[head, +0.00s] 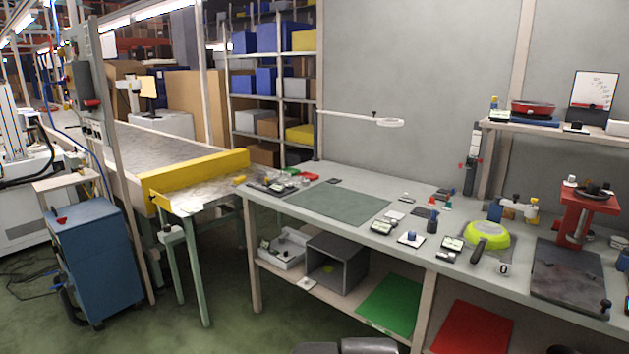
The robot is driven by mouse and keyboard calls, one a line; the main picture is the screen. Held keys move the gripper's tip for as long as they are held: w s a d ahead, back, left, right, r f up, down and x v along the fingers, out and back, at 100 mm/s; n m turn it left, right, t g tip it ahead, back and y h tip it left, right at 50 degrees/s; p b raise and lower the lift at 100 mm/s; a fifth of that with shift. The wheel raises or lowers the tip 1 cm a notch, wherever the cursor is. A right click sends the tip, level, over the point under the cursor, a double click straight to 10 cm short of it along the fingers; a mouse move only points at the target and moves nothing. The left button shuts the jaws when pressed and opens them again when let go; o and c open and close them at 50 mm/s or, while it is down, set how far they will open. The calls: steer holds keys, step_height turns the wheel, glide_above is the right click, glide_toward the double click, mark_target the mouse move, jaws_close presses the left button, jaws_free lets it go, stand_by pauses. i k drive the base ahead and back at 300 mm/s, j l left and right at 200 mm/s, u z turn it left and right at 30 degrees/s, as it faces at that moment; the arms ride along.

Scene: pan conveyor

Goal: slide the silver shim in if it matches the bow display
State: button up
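A lime-green pan (489,234) with a dark handle lies on the bench at the right. Small instruments with pale faces lie near it, one just left of the pan (452,243) and one farther left (381,228). Either could be the bow display, but their readings are too small to make out. A small pale piece (393,214) lies behind the left instrument; I cannot tell whether it is the silver shim. No shim can be made out for certain. My gripper is not recognisable in the head view.
A grey bench (300,186) carries a bare green mat (346,206), small tools and a red press (588,205) at the right. A conveyor (150,150) with a yellow guard (200,175) stands left. A blue cabinet (90,250) stands on the floor. Open floor lies between them.

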mark_target(570, 183)
steer(key=l, duration=0.2)
steer(key=z, duration=1.6)
steer(key=k+l, duration=0.05)
